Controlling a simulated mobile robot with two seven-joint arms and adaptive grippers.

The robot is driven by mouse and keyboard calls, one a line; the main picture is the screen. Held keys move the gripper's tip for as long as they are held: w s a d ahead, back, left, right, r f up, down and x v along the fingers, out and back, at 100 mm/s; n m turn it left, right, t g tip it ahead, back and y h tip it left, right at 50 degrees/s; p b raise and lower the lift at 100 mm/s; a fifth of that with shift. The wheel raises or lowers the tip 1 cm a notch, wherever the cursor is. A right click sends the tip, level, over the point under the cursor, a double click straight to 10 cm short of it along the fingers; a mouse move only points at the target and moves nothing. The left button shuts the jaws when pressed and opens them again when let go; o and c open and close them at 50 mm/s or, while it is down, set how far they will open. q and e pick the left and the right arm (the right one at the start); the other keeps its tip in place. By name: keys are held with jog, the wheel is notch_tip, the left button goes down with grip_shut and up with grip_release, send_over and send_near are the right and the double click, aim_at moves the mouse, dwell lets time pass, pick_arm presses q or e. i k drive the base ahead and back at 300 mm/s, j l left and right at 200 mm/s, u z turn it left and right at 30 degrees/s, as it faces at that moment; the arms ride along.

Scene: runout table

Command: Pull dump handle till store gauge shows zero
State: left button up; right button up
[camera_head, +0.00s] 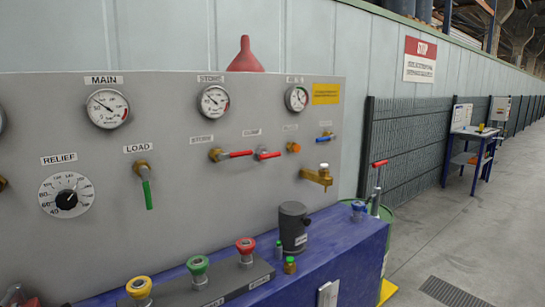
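The store gauge (213,101) is a round white dial under the STORE label at the top of the grey panel (110,235). Its needle appears to point to the upper left; the numbers are too small to read. Below it, two red-handled valves, one on the left (235,154) and one on the right (268,155), lie nearly level. A blue-handled valve (326,137) sits further right. The small labels above these valves are too blurred for me to tell which is the dump handle.
The MAIN gauge (107,108), green LOAD lever (146,187) and RELIEF dial (67,195) are on the left. Yellow (139,287), green (198,266) and red (246,246) knobs and a dark cylinder (293,228) stand on the blue bench (345,245). Open floor lies right.

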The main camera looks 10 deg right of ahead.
aim_at(265, 156)
jog(key=l+u, duration=0.25)
jog(key=u, duration=0.2)
jog(key=l+u, duration=0.25)
jog(key=u, duration=0.2)
jog(key=l+u, duration=0.2)
jog(key=l, duration=0.3)
jog(key=k+l+u, duration=0.2)
jog(key=l, duration=0.25)
jog(key=k+l, duration=0.1)
jog(key=l, duration=0.95)
jog(key=k+l+u, duration=0.1)
jog(key=l, duration=0.45)
jog(key=k, duration=0.05)
